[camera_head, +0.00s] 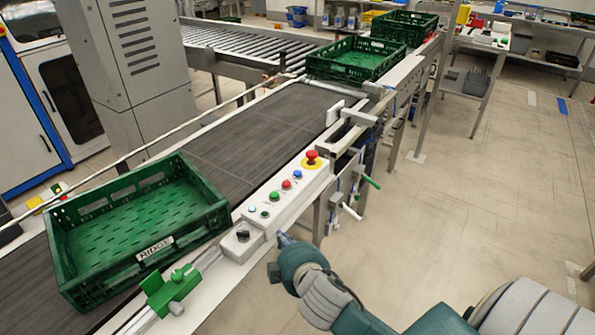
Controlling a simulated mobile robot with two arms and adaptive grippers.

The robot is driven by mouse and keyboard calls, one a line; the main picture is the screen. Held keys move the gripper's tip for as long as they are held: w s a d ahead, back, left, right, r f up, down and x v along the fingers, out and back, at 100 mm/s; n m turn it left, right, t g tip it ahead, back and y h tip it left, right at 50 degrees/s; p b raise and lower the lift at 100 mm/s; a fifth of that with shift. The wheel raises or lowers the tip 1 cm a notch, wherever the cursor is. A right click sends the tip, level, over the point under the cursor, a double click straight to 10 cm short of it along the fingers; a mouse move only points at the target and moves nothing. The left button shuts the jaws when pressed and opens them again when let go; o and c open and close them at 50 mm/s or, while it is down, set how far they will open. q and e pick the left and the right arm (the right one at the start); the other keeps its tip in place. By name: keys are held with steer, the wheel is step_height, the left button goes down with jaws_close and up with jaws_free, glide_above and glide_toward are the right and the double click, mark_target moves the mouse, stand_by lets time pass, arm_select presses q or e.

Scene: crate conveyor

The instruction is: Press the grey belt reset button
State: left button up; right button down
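A light grey control panel (290,197) runs along the near edge of the conveyor belt. It carries a red mushroom button on a yellow base (311,158), a blue button (297,174), a red button (286,184), a green button (274,196) and small ones at its near end. A small box with a dark grey round control (242,235) sits at that end. I cannot tell which control is the grey reset button. My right gripper (284,239) points at the panel's near end, close to it; contact and finger opening are unclear. My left gripper is out of view.
A green crate (215,222) lies on the dark belt (240,145) at left. More green crates (350,75) stand at the far end. A green clamp (172,289) sits on the near rail. Open floor (470,180) lies to the right.

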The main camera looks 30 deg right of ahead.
steer(key=w+a+r+n+t, duration=0.1)
steer(key=w+r+n+t, duration=0.4)
steer(key=r, duration=0.7)
steer(key=w+a+r+n+y, duration=0.3)
steer(key=a+r+n+y, duration=0.35)
steer(key=n, duration=0.55)
steer(key=w+a+r+n+y, duration=0.4)
steer(key=a+r+n+y, duration=0.3)
steer(key=n, duration=0.4)
steer(key=w+d+f+n+g+h, duration=0.35)
steer(key=d+f+n+g, duration=0.25)
steer(key=d+f+n, duration=0.4)
steer(key=d+g+h, duration=0.2)
steer(key=d+h, duration=0.4)
steer(key=d, duration=1.3)
steer(key=shift+w+d+r+h, duration=0.3)
steer(key=shift+w+d+r, duration=0.05)
steer(key=shift+w+d, duration=0.05)
steer(key=shift+f, duration=0.15)
